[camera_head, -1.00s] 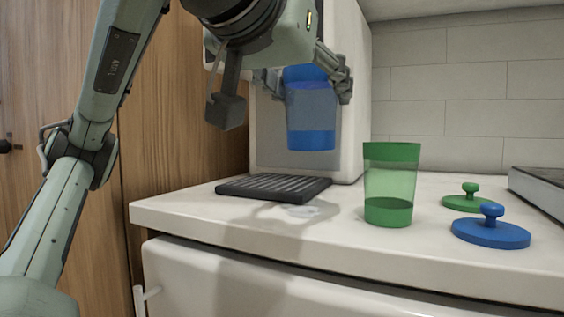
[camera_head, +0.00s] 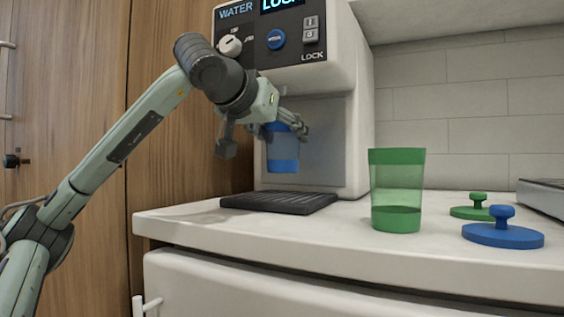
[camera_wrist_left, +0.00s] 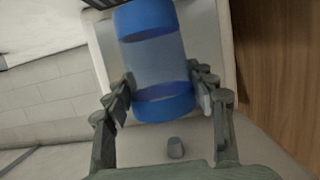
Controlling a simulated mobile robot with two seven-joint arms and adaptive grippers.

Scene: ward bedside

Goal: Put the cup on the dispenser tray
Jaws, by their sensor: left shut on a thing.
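A translucent cup with blue bands (camera_head: 283,158) hangs upright in the air over the dark ribbed dispenser tray (camera_head: 280,203). My left gripper (camera_head: 290,130) is shut on this cup near its top, in front of the dispenser's recess. In the left wrist view the cup (camera_wrist_left: 153,58) sits between the two fingers of my left gripper (camera_wrist_left: 162,98). A gap shows between the cup's base and the tray. The water dispenser (camera_head: 360,120) stands behind, with a knob, a blue button and a LOCK label. My right gripper does not show.
A green cup (camera_head: 397,190) stands on the white counter (camera_head: 330,235), right of the tray. A green lid (camera_head: 474,212) and a blue lid (camera_head: 503,236) lie farther right. A grey box (camera_head: 542,196) is at the right edge. Wooden panels (camera_head: 160,100) are on the left.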

